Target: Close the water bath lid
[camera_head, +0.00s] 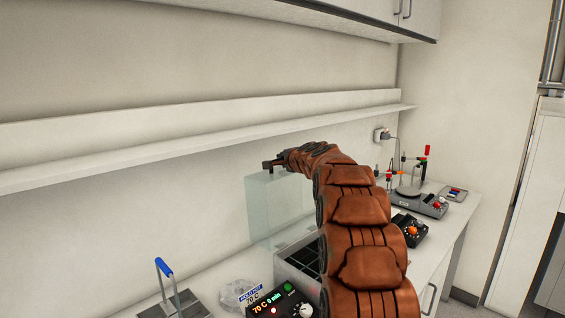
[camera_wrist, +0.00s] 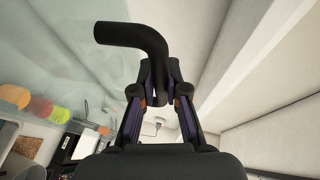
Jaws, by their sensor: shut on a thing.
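The water bath (camera_head: 284,262) stands on the counter with a dark inside showing and a control panel (camera_head: 272,308) in front. Its clear lid (camera_head: 265,215) stands upright, open, at the back of the bath near the wall. My gripper (camera_head: 277,163) is at the lid's upper edge. In the wrist view, my gripper (camera_wrist: 160,85) is shut on the black bent handle (camera_wrist: 130,35), whose free end points left. My arm hides the right part of the bath.
A long wall shelf (camera_head: 200,142) runs above the bath, close over my gripper. A rack with a blue handle (camera_head: 164,267) and a clear round dish (camera_head: 235,295) are at left. A black device with an orange knob (camera_head: 411,230) and a stirrer (camera_head: 420,200) stand at right.

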